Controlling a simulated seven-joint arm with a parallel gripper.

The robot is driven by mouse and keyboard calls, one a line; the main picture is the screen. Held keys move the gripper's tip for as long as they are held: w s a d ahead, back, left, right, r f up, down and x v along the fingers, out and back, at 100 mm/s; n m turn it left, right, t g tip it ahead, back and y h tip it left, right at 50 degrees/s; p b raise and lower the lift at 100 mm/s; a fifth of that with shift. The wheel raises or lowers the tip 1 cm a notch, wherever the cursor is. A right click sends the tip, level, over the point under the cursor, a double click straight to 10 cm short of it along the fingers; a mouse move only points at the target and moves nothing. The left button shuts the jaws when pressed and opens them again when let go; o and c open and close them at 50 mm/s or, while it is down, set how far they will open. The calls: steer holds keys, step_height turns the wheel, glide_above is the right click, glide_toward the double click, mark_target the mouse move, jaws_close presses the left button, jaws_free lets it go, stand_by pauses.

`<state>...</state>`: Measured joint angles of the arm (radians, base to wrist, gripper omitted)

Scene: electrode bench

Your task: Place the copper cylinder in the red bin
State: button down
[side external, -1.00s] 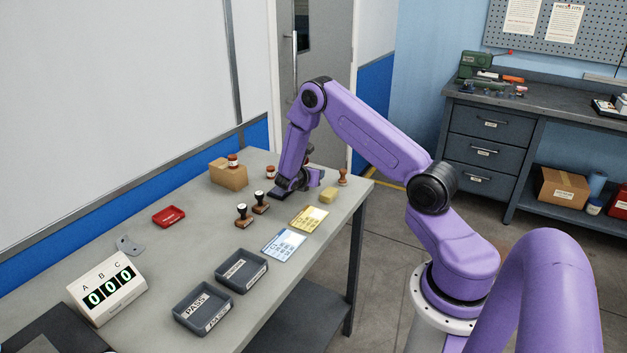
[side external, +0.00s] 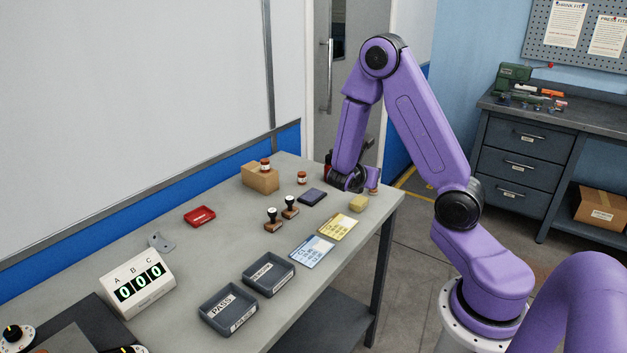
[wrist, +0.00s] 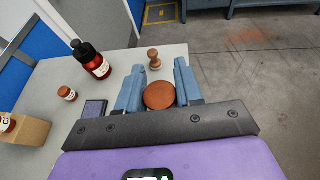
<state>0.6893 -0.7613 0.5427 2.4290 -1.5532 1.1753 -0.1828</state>
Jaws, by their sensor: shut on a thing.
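A round copper-brown piece (wrist: 160,95), seen end-on, lies between the two blue-grey fingers of my gripper (wrist: 158,88) in the wrist view. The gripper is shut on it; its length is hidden. In the side view my gripper (side external: 350,182) is low at the table's far end, and the held piece cannot be made out there. A shallow red tray (side external: 200,216) lies on the table's left side, well away from the gripper. It is the only red open container I see.
Two grey trays (side external: 229,304) stand in front.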

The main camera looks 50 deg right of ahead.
steer(key=w+a+n+t+y, duration=0.1)
steer(key=w+a+n+t, duration=0.2)
steer(key=w+a, duration=0.35)
steer(key=w+a+n+t+y, duration=0.1)
steer(key=w+a+n+t, duration=0.25)
steer(key=w, duration=0.55)
steer(key=n+t+y, duration=0.4)
steer(key=n+y, duration=0.1)
glide_above(202, 214)
steer(key=d, duration=0.2)
step_height(202, 214, down, 6)
steer(key=shift+s+d+r, duration=0.1)
steer(key=shift+d, duration=0.05)
steer(key=shift+w+f, duration=0.35)
steer(key=shift+f, duration=0.2)
steer(key=shift+w+f, duration=0.1)
steer(key=shift+f, duration=1.4)
steer(key=shift+f, duration=0.45)
steer(key=c, duration=0.7)
jaws_free()
steer(key=shift+f, duration=0.15)
steer(key=shift+c, duration=0.2)
